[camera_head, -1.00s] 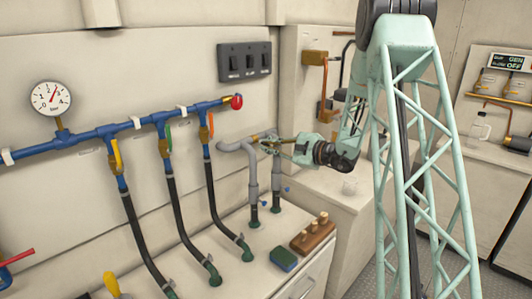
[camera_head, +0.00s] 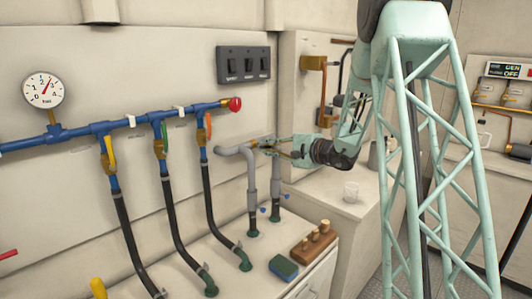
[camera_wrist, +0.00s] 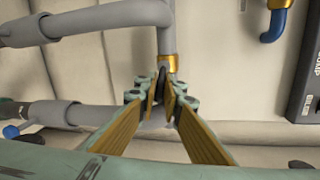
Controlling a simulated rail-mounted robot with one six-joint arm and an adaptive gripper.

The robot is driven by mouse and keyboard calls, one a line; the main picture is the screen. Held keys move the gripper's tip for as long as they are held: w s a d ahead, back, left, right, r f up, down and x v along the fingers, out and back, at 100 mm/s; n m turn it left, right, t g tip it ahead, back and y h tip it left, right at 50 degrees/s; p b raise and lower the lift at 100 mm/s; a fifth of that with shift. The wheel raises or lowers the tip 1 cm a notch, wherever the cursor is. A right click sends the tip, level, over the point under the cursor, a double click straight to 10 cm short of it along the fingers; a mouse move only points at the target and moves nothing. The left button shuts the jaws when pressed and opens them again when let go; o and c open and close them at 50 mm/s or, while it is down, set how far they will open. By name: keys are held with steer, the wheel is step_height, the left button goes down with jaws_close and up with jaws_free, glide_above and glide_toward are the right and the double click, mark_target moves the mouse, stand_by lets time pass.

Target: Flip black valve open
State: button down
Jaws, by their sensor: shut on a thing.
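In the wrist view my gripper (camera_wrist: 164,90) is shut on the black valve handle (camera_wrist: 160,82), a small dark piece that shows between the fingertips. The handle is beside a brass collar (camera_wrist: 168,63) on a grey pipe (camera_wrist: 165,40). Most of the handle is hidden by the fingers. In the head view my gripper (camera_head: 264,145) is at the top of the grey pipes (camera_head: 252,180), right of the blue manifold. The black valve cannot be made out there. Whether it is open or closed I cannot tell.
A blue manifold (camera_head: 85,132) with several hoses, coloured levers and a red end knob (camera_head: 235,104) runs along the wall. A black switch panel (camera_head: 243,64) is above the grey pipes. A green sponge (camera_head: 283,267) and a wooden peg block (camera_head: 313,242) lie on the counter below.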

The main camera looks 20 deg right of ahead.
steer(key=shift+n+h, duration=0.3)
steer(key=shift+n, duration=0.6)
steer(key=shift+r, duration=0.1)
steer(key=c, duration=2.8)
jaws_free()
steer(key=shift+r, duration=0.1)
steer(key=shift+r, duration=0.1)
steer(key=shift+s, duration=0.1)
steer(key=shift+v, duration=5.9)
